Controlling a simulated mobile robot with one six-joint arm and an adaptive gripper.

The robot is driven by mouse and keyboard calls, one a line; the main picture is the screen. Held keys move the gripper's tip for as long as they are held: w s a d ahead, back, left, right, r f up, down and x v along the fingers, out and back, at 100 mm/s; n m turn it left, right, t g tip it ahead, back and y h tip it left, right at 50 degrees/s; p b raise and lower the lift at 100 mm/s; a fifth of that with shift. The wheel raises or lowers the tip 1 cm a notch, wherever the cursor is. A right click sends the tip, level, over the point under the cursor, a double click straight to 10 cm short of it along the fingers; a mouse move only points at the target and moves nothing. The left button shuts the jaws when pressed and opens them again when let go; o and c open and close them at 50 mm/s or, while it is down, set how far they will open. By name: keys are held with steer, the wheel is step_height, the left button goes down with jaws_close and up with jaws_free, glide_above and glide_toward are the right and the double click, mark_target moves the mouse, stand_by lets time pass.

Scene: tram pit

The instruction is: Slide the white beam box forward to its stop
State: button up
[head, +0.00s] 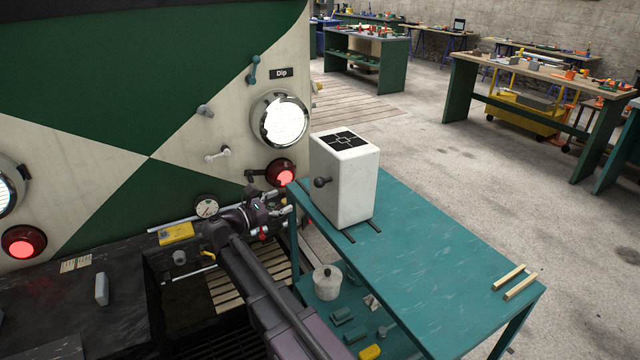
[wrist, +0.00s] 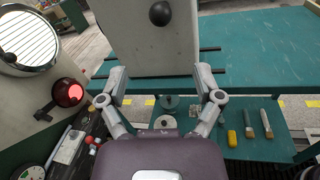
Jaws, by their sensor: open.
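The white beam box (head: 346,190) stands upright on the teal table (head: 440,260), near its end beside the tram front. Its top has a black panel with white lines. A dark round knob (head: 322,182) sticks out of its side; it also shows at the top of the wrist view (wrist: 159,13). Dark rails (head: 374,227) show at the foot of the box. My gripper (head: 283,204) is open and empty, left of the box and low by the table edge. In the wrist view its spread fingers (wrist: 160,76) frame the lower part of the box, below the knob. Contact cannot be told.
Two pale wooden strips (head: 515,282) lie at the table's far right corner. The tabletop between them and the box is clear. The tram front (head: 150,120) with lamps and small levers stands left. A pot (head: 327,283) and tools lie on the shelf below.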

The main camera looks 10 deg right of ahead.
mark_target(319, 184)
steer(key=shift+d, duration=0.1)
steer(key=x, duration=1.3)
steer(key=shift+w+d+f, duration=0.1)
steer(key=shift+w+d, duration=0.15)
steer(key=shift+w, duration=0.05)
jaws_close()
steer(key=w+a, duration=0.4)
steer(key=w, duration=0.9)
steer(key=shift+w+a, duration=0.2)
steer(key=shift+w, duration=0.1)
